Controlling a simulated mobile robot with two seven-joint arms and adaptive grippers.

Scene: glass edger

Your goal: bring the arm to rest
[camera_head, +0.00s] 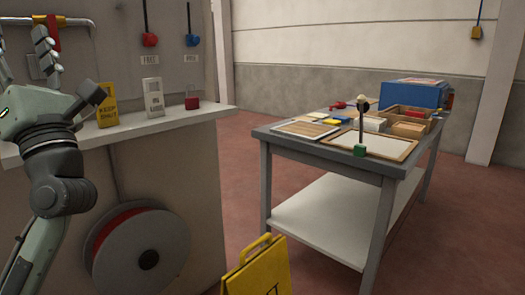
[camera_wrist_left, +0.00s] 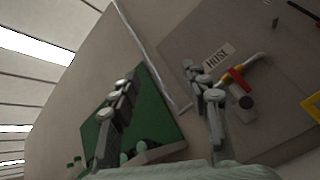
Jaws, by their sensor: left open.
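My left gripper (camera_head: 22,48) is at the top left of the head view, raised in front of the wall panel above the grey counter. Its fingers point up and are spread apart. In the left wrist view the two fingers of the gripper (camera_wrist_left: 158,80) stand well apart with nothing held between them. My right gripper is in neither view.
The counter (camera_head: 165,125) holds a yellow sign (camera_head: 107,104), a white sign (camera_head: 153,98) and a red padlock (camera_head: 192,100). A hose reel (camera_head: 140,255) is on its front. A yellow floor sign (camera_head: 258,270) stands before the workbench (camera_head: 290,140). Open floor lies between them.

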